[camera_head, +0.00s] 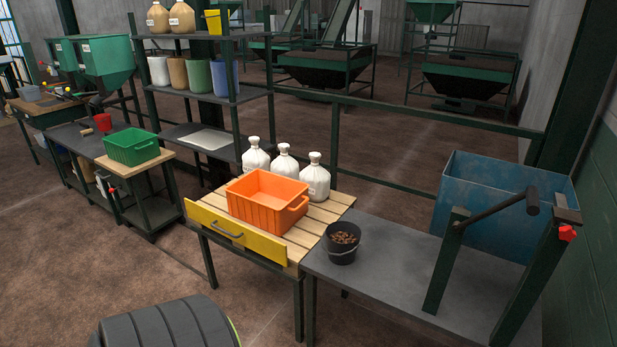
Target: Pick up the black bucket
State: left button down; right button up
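The black bucket (341,254) stands upright on the grey tabletop, close to where it meets the slatted wooden table. It is filled with brown lumps (344,238). A thin handle seems to hang at its left side. Neither of my grippers shows in the head view, and nothing touches the bucket from my side.
An orange crate (267,213) and several white jugs (284,163) stand on the wooden table (330,204), with a yellow panel (232,232) along its front. A blue bin (490,200) behind a green frame with a black bar stands right. The grey tabletop (400,277) is clear right of the bucket.

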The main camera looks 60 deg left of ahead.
aim_at(342, 238)
jog(key=u, duration=1.5)
